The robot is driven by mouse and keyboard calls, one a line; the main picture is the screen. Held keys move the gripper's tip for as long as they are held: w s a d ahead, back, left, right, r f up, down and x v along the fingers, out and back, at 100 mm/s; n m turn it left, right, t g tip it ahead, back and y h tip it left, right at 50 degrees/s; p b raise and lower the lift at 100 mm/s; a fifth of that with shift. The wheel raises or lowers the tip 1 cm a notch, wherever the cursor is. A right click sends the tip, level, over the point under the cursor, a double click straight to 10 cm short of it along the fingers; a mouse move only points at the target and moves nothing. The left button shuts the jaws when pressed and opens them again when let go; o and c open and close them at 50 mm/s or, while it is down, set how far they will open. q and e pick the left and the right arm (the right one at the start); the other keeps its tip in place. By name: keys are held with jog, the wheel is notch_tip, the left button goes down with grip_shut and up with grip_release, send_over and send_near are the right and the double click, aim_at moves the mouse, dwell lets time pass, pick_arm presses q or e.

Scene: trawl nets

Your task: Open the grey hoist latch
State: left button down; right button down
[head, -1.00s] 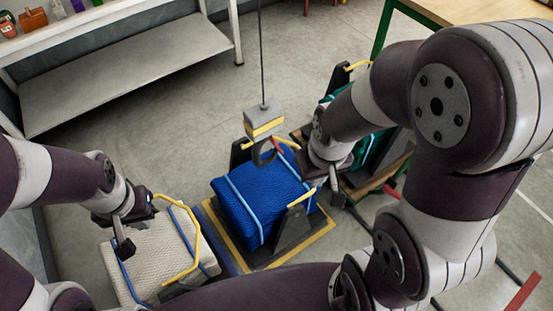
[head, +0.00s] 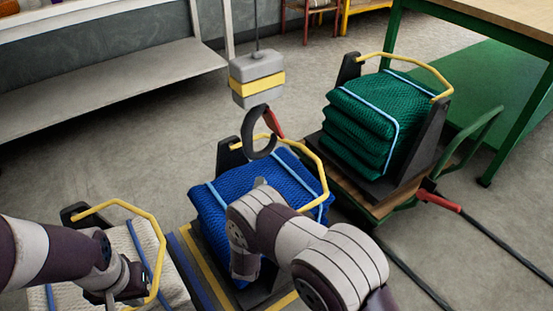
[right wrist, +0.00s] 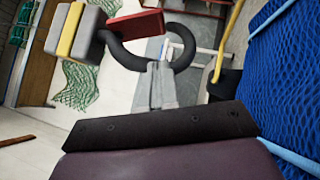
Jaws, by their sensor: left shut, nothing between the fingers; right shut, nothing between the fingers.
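The hoist block (head: 257,78) is grey with a yellow band and hangs on a cable above the blue net bale (head: 215,212). Below it hangs a dark curved hook (head: 250,143) with a red latch piece (head: 272,122). The right wrist view shows the block (right wrist: 88,38), hook (right wrist: 122,55) and red latch (right wrist: 137,25). My right gripper (right wrist: 161,68) is shut and empty; its tips overlap the hook's ring in that view, and I cannot tell whether they touch. My left gripper (head: 110,296) is shut and empty, low over the pale net bale (head: 172,283).
A yellow handle (head: 318,160) arches over the blue bale, close by the hook. A green net stack (head: 362,125) stands on a cart with a green handle (head: 478,130) at right. A grey bench (head: 110,88) and a green-legged table (head: 500,25) stand behind.

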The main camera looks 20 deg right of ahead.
jog(key=b, duration=0.5)
send_near(279, 135)
jog(key=w+a, duration=0.1)
jog(key=w, duration=0.3)
jog(key=shift+w+d+r+b, duration=0.15)
jog(key=shift+w+d+r, duration=0.1)
jog(key=shift+d, duration=0.3)
jog(key=shift+w+d+r+b, duration=0.1)
jog(key=shift+w+d+r, duration=0.15)
jog(key=shift+d, duration=0.25)
jog(key=shift+w+d+r+b, duration=0.15)
jog(key=shift+w+d+r, duration=0.1)
jog(key=shift+d, duration=0.3)
